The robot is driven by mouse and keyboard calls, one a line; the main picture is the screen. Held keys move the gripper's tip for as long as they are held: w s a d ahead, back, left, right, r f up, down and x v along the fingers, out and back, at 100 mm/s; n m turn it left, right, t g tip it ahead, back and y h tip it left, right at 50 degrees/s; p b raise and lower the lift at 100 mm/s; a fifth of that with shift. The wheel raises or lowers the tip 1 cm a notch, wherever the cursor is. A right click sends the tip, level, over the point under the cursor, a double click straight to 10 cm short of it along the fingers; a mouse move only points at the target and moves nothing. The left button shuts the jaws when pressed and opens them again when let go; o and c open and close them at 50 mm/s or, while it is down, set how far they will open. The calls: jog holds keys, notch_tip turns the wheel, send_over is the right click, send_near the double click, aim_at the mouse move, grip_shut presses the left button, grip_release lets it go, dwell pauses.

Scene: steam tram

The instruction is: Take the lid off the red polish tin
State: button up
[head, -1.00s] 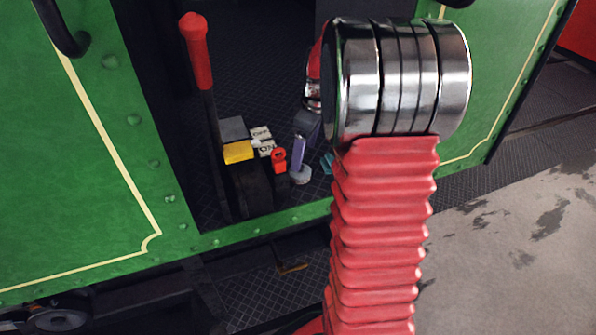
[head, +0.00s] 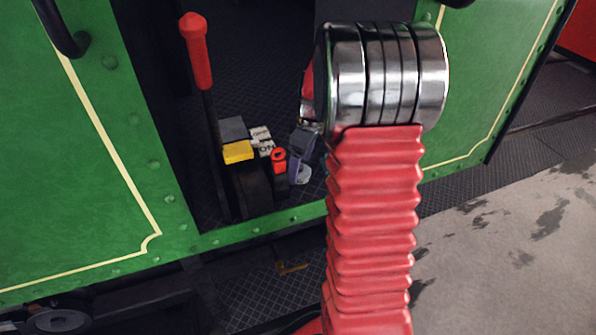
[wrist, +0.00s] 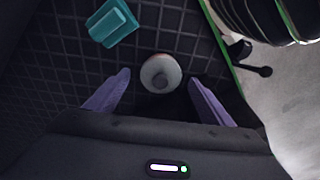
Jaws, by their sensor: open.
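A pale round lid-like top with a grey knob (wrist: 160,73) lies on the dark grid floor in the wrist view, between and slightly beyond my fingertips. A small pale round thing shows low beside my gripper in the head view (head: 304,174), mostly hidden behind it; it seems to be the same thing. In the head view one purple finger (head: 297,168) points down.
A teal block (wrist: 113,22) lies beyond the left finger. Green side panels (head: 75,160) frame the opening.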

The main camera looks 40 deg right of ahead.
jog(key=shift+c, duration=0.3)
jog(key=c, duration=1.1)
jog(key=shift+o, duration=0.2)
